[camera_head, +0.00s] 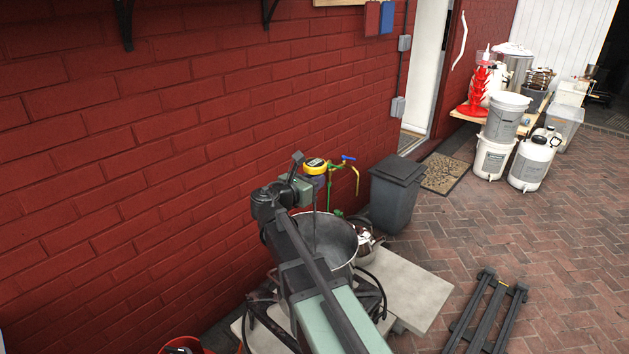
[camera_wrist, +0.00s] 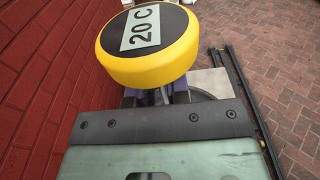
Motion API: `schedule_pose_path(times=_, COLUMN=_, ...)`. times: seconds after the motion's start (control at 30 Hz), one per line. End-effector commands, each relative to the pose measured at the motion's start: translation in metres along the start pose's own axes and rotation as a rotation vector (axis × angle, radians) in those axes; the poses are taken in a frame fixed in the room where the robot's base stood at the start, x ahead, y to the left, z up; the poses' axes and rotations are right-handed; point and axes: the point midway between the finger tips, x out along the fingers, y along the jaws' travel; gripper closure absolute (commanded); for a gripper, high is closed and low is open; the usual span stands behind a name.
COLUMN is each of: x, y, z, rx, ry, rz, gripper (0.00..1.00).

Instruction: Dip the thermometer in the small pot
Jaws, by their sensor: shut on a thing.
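The thermometer has a round yellow head (camera_head: 316,166) and a thin dark stem pointing down. In the wrist view its head (camera_wrist: 148,45) reads "20 C". My gripper (camera_head: 312,182) is shut on the thermometer just below the head; its fingers (camera_wrist: 165,96) show under the head in the wrist view. A wide grey metal pot (camera_head: 338,238) stands below, and the stem overlaps its opening; I cannot tell whether the tip is inside. A smaller shiny pot (camera_head: 368,244) stands behind and to the right, partly hidden by the wide pot.
A brick wall (camera_head: 130,150) runs close along the left, with a tap (camera_head: 349,160) and hose behind the pots. A dark bin (camera_head: 396,192) stands beyond the small pot. A pale slab (camera_head: 415,290) lies to the right. A dark frame (camera_head: 487,310) lies on the paving.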

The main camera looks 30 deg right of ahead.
Motion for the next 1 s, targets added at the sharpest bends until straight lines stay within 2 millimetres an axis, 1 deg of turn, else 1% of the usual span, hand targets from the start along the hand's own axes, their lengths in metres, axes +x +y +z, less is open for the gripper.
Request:
schedule_pose_path(times=0.03, x=0.001, y=0.0, z=-0.012, rx=0.0, ry=0.0, rz=0.0, gripper=1.0)
schedule_pose_path(times=1.0, x=0.01, y=0.0, z=-0.126, rx=0.0, ry=0.0, rz=0.0, gripper=1.0)
